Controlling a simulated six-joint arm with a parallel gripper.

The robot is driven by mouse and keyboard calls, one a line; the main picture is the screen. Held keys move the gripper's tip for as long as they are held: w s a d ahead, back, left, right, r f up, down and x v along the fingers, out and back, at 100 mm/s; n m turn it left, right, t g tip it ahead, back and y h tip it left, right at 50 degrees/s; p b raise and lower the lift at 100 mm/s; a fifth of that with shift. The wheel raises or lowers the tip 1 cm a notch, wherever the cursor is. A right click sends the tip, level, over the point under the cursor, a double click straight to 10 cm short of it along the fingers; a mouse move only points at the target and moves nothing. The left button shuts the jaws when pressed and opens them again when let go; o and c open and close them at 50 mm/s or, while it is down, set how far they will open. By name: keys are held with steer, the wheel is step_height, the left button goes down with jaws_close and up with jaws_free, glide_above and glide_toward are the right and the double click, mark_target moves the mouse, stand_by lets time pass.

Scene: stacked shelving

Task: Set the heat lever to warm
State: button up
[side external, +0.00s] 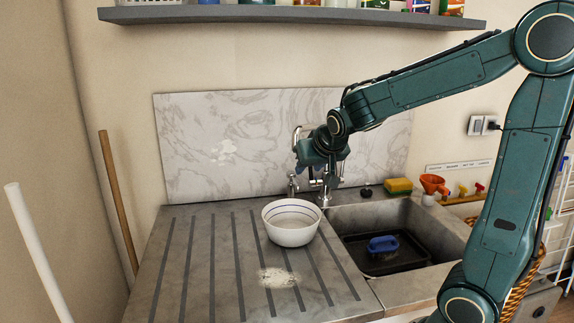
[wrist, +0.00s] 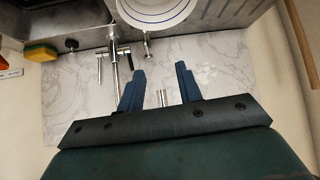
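A chrome mixer tap (side external: 324,194) stands at the back of the sink, partly hidden by my gripper in the side view. In the wrist view the tap (wrist: 114,70) has thin side handles, one on each side. I cannot tell which part is the heat lever or read any warm mark. A smaller chrome fitting (wrist: 148,48) stands beside the tap, in front of my fingers. My gripper (wrist: 160,70) is open, with two blue fingers apart. A short metal piece (wrist: 163,98) shows in the gap between them; I cannot tell whether they touch it.
A white bowl (side external: 291,236) stands on the ribbed drainboard (side external: 190,270) left of the sink (side external: 440,232). A blue-handled brush (side external: 383,244) lies in the dark basin. A sponge (side external: 398,186) and orange funnel (side external: 434,184) stand behind. A marble splashback (side external: 220,140) rises behind; a shelf (side external: 290,16) hangs above.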

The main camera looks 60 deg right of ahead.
steer(key=w+d+f+m+h, duration=0.1)
steer(key=w+d+f+h, duration=0.2)
steer(key=d, duration=0.6)
steer(key=w+d+f+m+h, duration=0.2)
steer(key=w+d+f, duration=0.3)
steer(key=d, duration=0.4)
steer(key=shift+w+f+h, duration=0.15)
steer(key=shift+w+h, duration=0.3)
steer(key=shift+h, duration=0.05)
steer(key=shift+d, duration=0.1)
steer(key=shift+x, duration=6.85)
jaws_close()
